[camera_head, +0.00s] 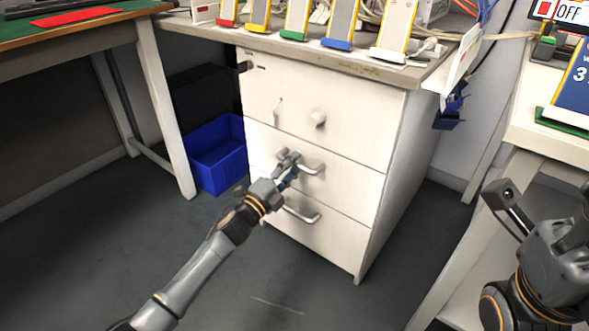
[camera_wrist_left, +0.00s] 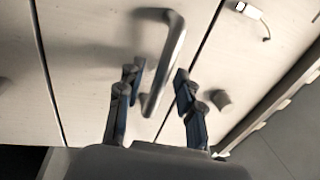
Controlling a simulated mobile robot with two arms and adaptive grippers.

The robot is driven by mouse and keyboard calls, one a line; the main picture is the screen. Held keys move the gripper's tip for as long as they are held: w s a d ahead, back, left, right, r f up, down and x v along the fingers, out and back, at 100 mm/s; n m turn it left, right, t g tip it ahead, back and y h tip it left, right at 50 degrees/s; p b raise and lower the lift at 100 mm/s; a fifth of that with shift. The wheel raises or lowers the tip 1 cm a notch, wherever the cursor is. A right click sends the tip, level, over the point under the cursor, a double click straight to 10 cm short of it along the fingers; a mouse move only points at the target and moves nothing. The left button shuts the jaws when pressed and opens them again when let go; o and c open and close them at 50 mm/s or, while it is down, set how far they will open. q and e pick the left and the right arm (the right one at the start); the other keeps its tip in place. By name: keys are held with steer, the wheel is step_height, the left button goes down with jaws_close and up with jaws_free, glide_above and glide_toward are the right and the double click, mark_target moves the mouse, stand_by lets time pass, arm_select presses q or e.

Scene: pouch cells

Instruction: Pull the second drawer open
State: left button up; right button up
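The white drawer cabinet (camera_head: 340,90) stands under the worktop, its drawer fronts looking flush. The second drawer (camera_head: 345,182) has a grey bar handle (camera_head: 313,168), which also shows in the wrist view (camera_wrist_left: 168,62). My left gripper (camera_head: 292,170) is at this handle's left part in the head view. In the wrist view its blue-padded fingers (camera_wrist_left: 153,92) are open, one on each side of the handle, with visible gaps. My right arm shows at the right edge of the head view; its fingers cannot be made out.
The third drawer's handle (camera_head: 300,214) sits just below my left gripper. A knob (camera_head: 317,118) sticks out of the top drawer. A blue bin (camera_head: 218,155) stands left of the cabinet. The floor (camera_head: 250,285) in front is clear.

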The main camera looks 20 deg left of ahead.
arm_select(q)
steer(key=shift+w+d+r, duration=0.15)
steer(key=shift+w+d, duration=0.05)
steer(key=shift+w, duration=0.3)
jaws_close()
